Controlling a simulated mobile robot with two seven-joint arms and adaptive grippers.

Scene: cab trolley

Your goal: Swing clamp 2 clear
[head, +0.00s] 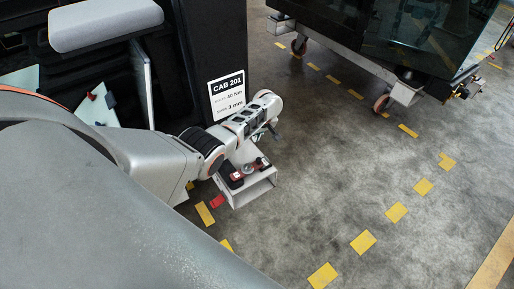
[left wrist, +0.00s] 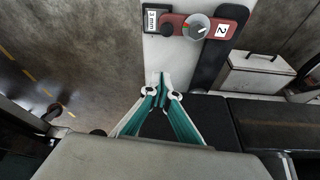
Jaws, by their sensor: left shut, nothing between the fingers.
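Clamp 2 shows in the left wrist view as a dark red bar (left wrist: 178,27) with a grey round knob and a white "2" label. It lies across the upper end of a pale plate (left wrist: 163,55). My left gripper (left wrist: 161,82), with teal fingers, is shut and empty. Its tips are below the clamp in the picture, apart from it. In the head view, red clamp parts (head: 236,180) show on a pale bracket (head: 252,191) below my left wrist; which is clamp 2 is too small to tell. My right gripper is out of view.
A dark cab panel with a "CAB 201" sign (head: 227,93) stands behind my left arm. A dark wheeled trolley (head: 405,92) stands at the upper right. The grey floor with yellow dashes (head: 363,242) is clear. A pale box (left wrist: 256,73) is right of the plate.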

